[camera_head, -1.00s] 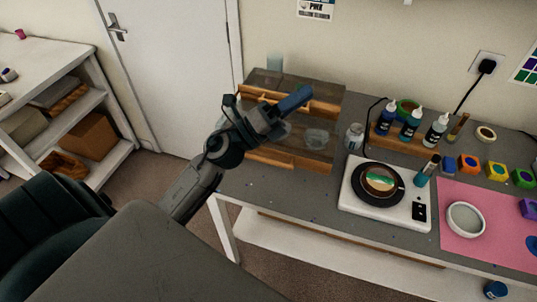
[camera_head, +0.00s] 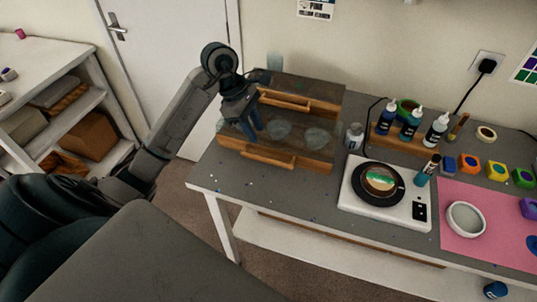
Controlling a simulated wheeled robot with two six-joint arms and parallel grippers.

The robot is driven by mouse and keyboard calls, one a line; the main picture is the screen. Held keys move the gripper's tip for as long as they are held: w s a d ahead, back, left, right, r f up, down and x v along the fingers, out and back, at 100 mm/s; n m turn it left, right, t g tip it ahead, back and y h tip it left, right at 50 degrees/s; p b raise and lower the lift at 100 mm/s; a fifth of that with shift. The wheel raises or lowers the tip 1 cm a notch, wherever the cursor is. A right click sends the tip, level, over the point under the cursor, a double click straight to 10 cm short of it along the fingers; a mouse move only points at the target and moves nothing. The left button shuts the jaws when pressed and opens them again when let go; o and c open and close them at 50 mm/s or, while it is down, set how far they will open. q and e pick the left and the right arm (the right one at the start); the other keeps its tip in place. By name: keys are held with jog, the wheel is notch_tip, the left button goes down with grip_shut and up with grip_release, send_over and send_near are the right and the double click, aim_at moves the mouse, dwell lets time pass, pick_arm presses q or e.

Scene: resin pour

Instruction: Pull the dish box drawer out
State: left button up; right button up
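The dish box (camera_head: 310,86) stands at the back left of the grey workbench, with a dark top and wooden front bars. Its drawer front (camera_head: 290,162), a wooden strip with a lighter handle bar, stands forward of the box's upper wooden bar (camera_head: 300,104). Two clear round dishes (camera_head: 317,138) show between the two bars. My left gripper (camera_head: 252,131) points down over the left part of this space, behind the drawer front. Its blue fingers hide what is behind them; their gap and any contact are unclear. My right gripper is not in view.
Right of the box are a small jar (camera_head: 354,137), a wooden rack of bottles (camera_head: 410,133), a white scale (camera_head: 360,204) with a black dish, and a pink mat (camera_head: 480,249). The workbench (camera_head: 285,198) in front of the drawer is clear apart from small specks.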

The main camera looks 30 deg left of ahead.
aim_at(271, 160)
pick_arm(q)
jog(key=b+x, duration=0.4)
jog(key=x, duration=0.6)
jog(key=shift+d, duration=0.15)
grip_shut()
